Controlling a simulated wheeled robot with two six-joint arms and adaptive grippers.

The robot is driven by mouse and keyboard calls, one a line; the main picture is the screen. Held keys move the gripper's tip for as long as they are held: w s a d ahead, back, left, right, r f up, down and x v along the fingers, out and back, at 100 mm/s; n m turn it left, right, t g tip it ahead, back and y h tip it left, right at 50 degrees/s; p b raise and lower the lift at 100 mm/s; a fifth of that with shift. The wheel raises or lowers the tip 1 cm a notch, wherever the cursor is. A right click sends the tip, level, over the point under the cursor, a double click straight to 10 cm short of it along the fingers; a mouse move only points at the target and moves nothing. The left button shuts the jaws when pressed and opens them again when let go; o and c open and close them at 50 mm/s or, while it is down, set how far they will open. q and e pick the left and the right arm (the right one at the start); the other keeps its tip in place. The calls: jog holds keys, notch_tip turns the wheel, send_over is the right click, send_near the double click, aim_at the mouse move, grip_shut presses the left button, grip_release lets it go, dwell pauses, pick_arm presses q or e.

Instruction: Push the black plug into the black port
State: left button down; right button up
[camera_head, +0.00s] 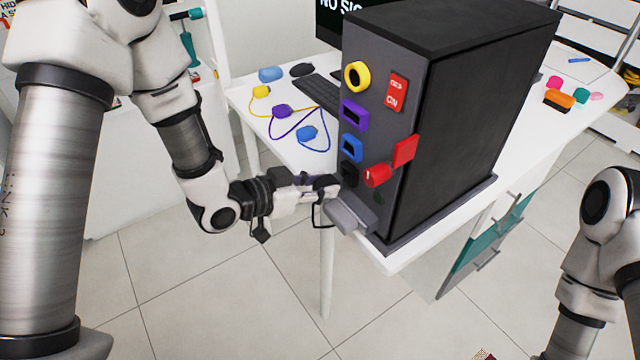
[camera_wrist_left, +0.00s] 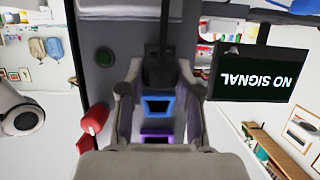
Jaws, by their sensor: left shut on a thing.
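The black port (camera_head: 350,173) is on the front of the dark computer case (camera_head: 480,120), below the blue port (camera_head: 351,147). My left gripper (camera_head: 328,186) is right in front of the black port at the case's lower front. It is shut on the black plug, a dark shape (camera_wrist_left: 158,68) between the fingers in the left wrist view. A black cable hangs below the gripper in the head view. The fingers hide most of the plug, so I cannot tell how deep it sits in the port. My right gripper is out of view; only its arm shows at the right.
A red knob (camera_head: 376,175) and red flap (camera_head: 405,151) stick out beside the port. A grey ledge (camera_head: 352,214) juts out below it. Yellow, purple and blue plugs with cables lie on the white table (camera_head: 240,97) at left, near a keyboard (camera_head: 318,92).

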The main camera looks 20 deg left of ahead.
aim_at(321, 183)
pick_arm(q)
jog(key=shift+w+d, duration=0.8)
jog(key=shift+w, duration=0.25)
jog(key=c, duration=0.7)
grip_release()
jog(key=v, duration=0.7)
jog(key=shift+s+a, duration=0.25)
jog(key=shift+w+d, duration=0.1)
jog(key=shift+d, duration=0.05)
